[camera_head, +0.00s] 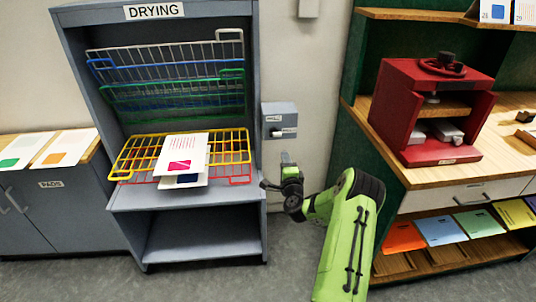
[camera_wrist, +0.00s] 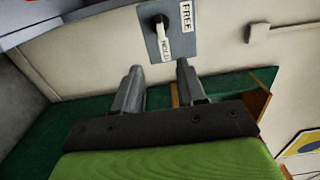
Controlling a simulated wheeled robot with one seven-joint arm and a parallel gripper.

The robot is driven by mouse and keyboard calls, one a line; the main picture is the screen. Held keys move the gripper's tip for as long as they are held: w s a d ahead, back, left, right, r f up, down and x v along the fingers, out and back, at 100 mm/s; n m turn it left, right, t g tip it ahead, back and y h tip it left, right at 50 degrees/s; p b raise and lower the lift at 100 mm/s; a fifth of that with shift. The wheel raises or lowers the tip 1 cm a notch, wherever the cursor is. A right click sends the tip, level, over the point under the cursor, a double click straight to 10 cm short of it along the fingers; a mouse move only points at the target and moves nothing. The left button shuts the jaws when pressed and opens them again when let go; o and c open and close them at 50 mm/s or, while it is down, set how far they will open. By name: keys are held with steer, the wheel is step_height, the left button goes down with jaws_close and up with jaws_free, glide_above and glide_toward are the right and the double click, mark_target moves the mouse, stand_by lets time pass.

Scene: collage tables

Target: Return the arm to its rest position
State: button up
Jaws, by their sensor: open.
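My green arm reaches up from the lower middle of the head view, bent at the elbow. My gripper (camera_head: 287,158) is in front of the wall beside the drying rack's right side, just below a grey switch box (camera_head: 279,115). In the wrist view my gripper (camera_wrist: 160,82) shows two grey fingers spread apart with nothing between them. The switch box (camera_wrist: 182,40) lies beyond the fingertips, with its white lever toward the label HOLD and the label FREE at the other side. The fingers look apart from the box.
Right is a wooden workbench (camera_head: 430,176) with a red press (camera_head: 390,105) and coloured sheets below. Grey floor (camera_head: 200,285) is clear in front.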

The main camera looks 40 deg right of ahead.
steer(key=w+a+r+n+g+y+p, duration=0.15)
steer(key=a+r+n+y, duration=0.5)
steer(key=a, duration=0.65)
steer(key=w+a+r+n+g+y+p, duration=0.15)
steer(key=a+r+n+y, duration=0.25)
steer(key=a+r+n, duration=0.8)
steer(key=s+a+r+n+g+p, duration=0.3)
steer(key=s+a+r, duration=0.1)
steer(key=s+a, duration=0.85)
steer(key=s+r+n+g+h+p, duration=0.1)
steer(key=s+n+g, duration=0.2)
steer(key=s, duration=2)
steer(key=shift+s+r+g+p, duration=0.2)
steer(key=shift+s+g+p, duration=0.05)
steer(key=shift+g+p, duration=0.15)
